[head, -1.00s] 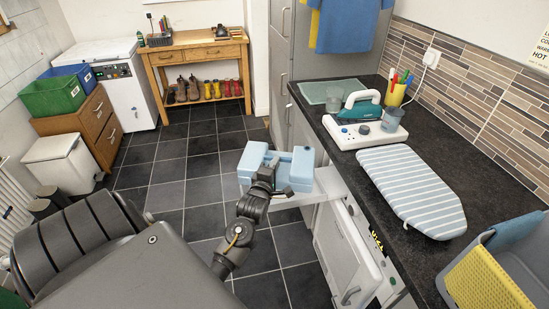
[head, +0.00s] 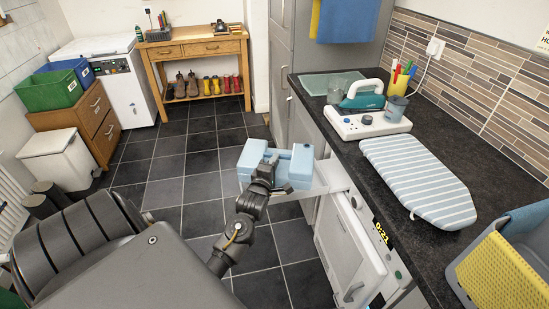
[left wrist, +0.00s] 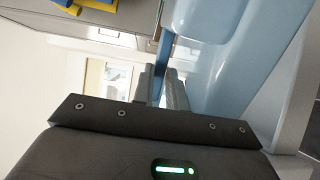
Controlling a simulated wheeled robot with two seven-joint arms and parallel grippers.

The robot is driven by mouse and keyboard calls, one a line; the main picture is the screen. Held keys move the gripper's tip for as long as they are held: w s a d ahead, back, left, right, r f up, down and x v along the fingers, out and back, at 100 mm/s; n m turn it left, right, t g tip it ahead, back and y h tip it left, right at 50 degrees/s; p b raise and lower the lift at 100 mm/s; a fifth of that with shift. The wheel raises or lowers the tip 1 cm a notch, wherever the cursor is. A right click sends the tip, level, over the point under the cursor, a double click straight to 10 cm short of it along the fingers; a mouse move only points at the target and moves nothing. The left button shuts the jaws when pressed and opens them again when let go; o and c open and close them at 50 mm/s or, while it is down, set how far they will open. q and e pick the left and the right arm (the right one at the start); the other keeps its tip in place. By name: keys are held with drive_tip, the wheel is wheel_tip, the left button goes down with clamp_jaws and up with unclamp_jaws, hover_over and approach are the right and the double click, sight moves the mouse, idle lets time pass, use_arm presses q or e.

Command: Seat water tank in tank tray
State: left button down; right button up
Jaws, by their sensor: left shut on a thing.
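The light blue water tank (head: 302,164) is in front of the white appliance under the worktop. My left gripper (head: 266,172) is shut on it at the middle. The tank also fills the upper right of the left wrist view (left wrist: 235,50), with the gripper fingers (left wrist: 163,88) at a narrow blue part of it. The pale tank tray (head: 322,180) sticks out from the appliance, under and to the right of the tank. The tank and arm hide most of the tray, so I cannot tell whether the tank rests in it. My right gripper is not in view.
The white appliance (head: 350,250) has a lit display. The dark worktop (head: 365,153) above holds a striped ironing board (head: 418,180), an iron (head: 362,97) and a grey basket (head: 470,265) with yellow cloth. The tiled floor (head: 195,185) left of the tank is clear.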

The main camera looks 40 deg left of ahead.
use_arm(q)
drive_tip(key=shift+f, duration=0.45)
drive_tip(key=c, duration=1.9)
unclamp_jaws()
drive_tip(key=shift+f, duration=0.15)
drive_tip(key=o, duration=0.5)
